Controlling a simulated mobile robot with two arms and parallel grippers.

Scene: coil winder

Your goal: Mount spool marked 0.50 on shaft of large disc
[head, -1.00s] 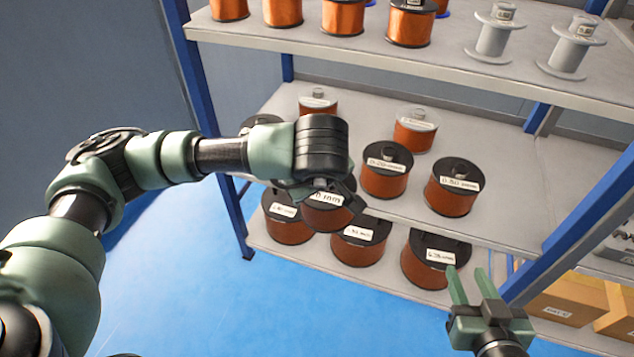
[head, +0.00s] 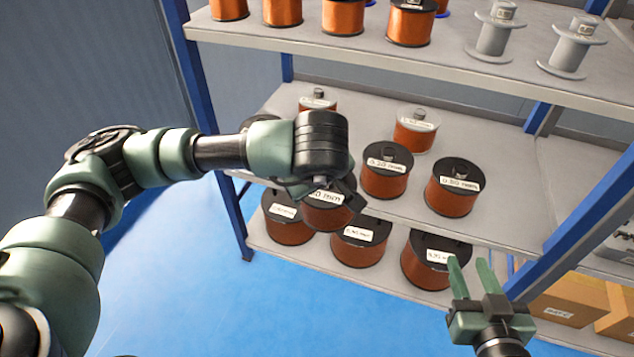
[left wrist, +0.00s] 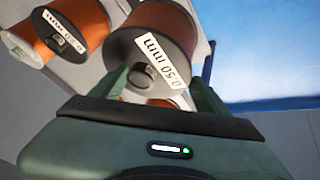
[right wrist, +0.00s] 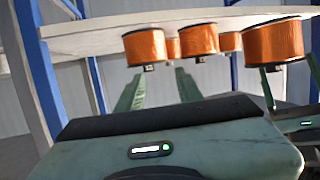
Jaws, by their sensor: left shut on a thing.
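The copper spool marked 0.50 mm (left wrist: 150,52) is between the fingers of my left gripper (left wrist: 160,92) in the left wrist view. In the head view this spool (head: 325,216) hangs under my left gripper (head: 326,188), in front of the middle shelf's edge; the wrist covers part of it. My left gripper is shut on it. My right gripper (head: 470,266) is open and empty, low at the right, apart from the shelves; its fingers also show spread in the right wrist view (right wrist: 155,88). The large disc and its shaft are not in view.
The middle shelf (head: 520,195) holds several copper spools (head: 452,195); the lower shelf (head: 400,292) holds more. The upper shelf (head: 440,58) carries copper spools and grey empty ones (head: 492,38). Blue posts (head: 580,222) and cardboard boxes (head: 570,300) stand right. Blue floor (head: 200,300) is clear.

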